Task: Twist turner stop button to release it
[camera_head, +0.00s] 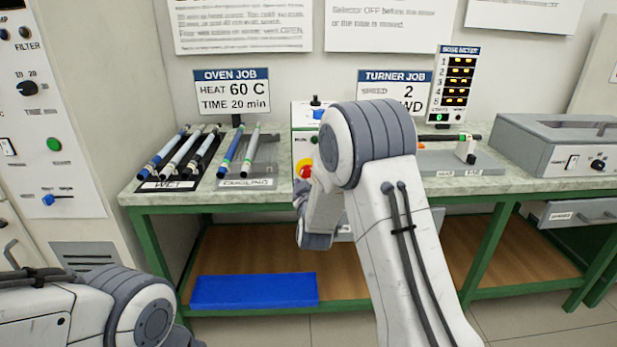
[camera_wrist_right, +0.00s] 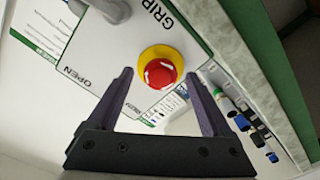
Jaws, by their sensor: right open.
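The red stop button on its yellow collar shows in the right wrist view (camera_wrist_right: 160,70), on a white panel marked GRIP and OPEN. In the head view the stop button (camera_head: 305,168) is partly hidden by my right arm. My right gripper (camera_wrist_right: 160,76) is open and empty. Its two dark fingertips appear on either side of the button in the wrist view; I cannot tell how much gap remains in depth. In the head view my right arm covers most of the turner. My left arm's grey joint shows at lower left, but its gripper is out of view.
Rods lie on the HEAT mat (camera_head: 165,185) and COOLING mat (camera_head: 247,183) left of the turner. The bench (camera_head: 480,187) carries a grey lidded box (camera_head: 545,140) at right. A blue mat (camera_head: 254,291) lies on the lower shelf. The oven-like cabinet (camera_head: 70,130) stands at left.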

